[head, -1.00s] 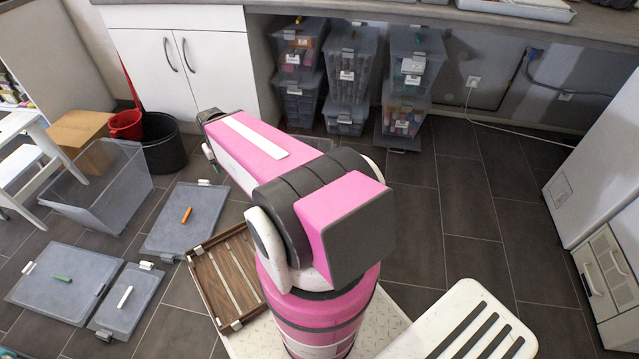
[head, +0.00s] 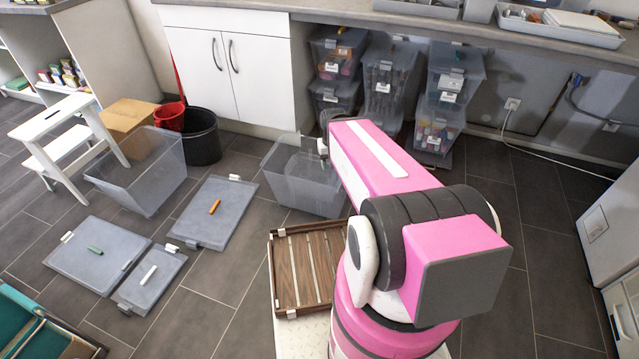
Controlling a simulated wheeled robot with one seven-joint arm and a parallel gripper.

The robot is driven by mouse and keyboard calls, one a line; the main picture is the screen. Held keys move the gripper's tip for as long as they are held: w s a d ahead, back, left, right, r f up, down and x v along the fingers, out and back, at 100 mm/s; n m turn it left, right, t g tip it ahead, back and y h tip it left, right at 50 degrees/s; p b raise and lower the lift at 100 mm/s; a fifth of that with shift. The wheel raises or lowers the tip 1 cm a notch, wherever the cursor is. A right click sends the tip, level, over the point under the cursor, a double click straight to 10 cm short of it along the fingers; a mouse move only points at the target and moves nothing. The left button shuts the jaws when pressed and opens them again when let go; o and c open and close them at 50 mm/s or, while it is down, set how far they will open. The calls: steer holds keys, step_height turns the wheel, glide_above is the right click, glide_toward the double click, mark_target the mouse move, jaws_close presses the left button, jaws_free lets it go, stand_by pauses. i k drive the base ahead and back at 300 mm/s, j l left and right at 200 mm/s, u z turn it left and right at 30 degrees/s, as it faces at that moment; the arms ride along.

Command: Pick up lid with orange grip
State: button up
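The lid with the orange grip (head: 201,231) is a flat grey translucent panel on the dark tile floor, left of the middle in the head view. Its orange grip (head: 214,207) is a short bar on top, and small light clips show at its far and near ends. My pink arm reaches away from me, to the right of this lid. My gripper is hidden beyond the far end of the arm, so its fingers do not show. It is apart from the lid.
A lid with a green grip (head: 75,254) and a smaller lid with a white grip (head: 160,285) lie left. Clear bins (head: 165,185) (head: 285,190) stand beyond. A brown slatted tray (head: 272,262) lies right of the orange-grip lid. Bare floor shows between the lids and tray.

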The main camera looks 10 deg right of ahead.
mark_target(210, 218)
steer(key=i+j+u, duration=0.9)
steer(key=k+j, duration=0.1)
